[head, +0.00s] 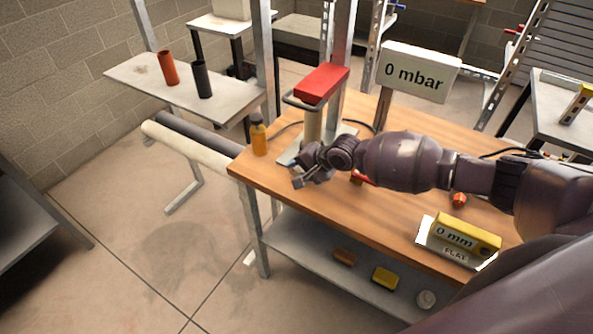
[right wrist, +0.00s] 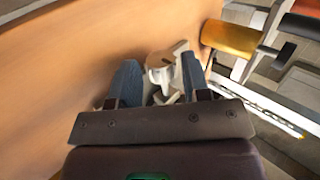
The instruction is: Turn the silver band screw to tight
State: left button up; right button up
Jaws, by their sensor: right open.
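A small silver screw head (right wrist: 160,68) with a dark slot shows in the right wrist view, with pale metal parts around it that look like the band. My right gripper (right wrist: 158,78) is open, with one blue-grey finger on each side of the screw. I cannot tell whether either finger touches it. In the head view my right gripper (head: 298,176) is over the near left part of the wooden table (head: 300,205), just in front of the red-topped stand (head: 322,84). The screw is hidden or too small to make out there. My left gripper is not in view.
An orange bottle (head: 258,137) stands at the table's left corner, close to my right gripper. A "0 mbar" sign (head: 418,72) stands behind my right arm. A yellow "0 mm" block (head: 466,235) sits at the front right. Several small items lie on the lower shelf (head: 310,262).

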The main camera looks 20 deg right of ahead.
jog(key=shift+w+a+f, duration=0.35)
jog(key=shift+f, duration=0.15)
jog(key=c, duration=0.6)
jog(key=shift+s+f+t+y+b, duration=0.1)
jog(key=shift+f+t+y+b, duration=0.25)
jog(key=shift+b, duration=0.2)
jog(key=shift+c, duration=0.2)
jog(key=shift+d+t+b, duration=0.1)
jog(key=shift+t+b, duration=0.25)
jog(key=shift+b, duration=0.1)
jog(key=shift+r+t+y+b, duration=0.1)
jog(key=shift+t+y+b, duration=0.3)
jog(key=shift+y+b, duration=0.15)
jog(key=shift+r, duration=0.1)
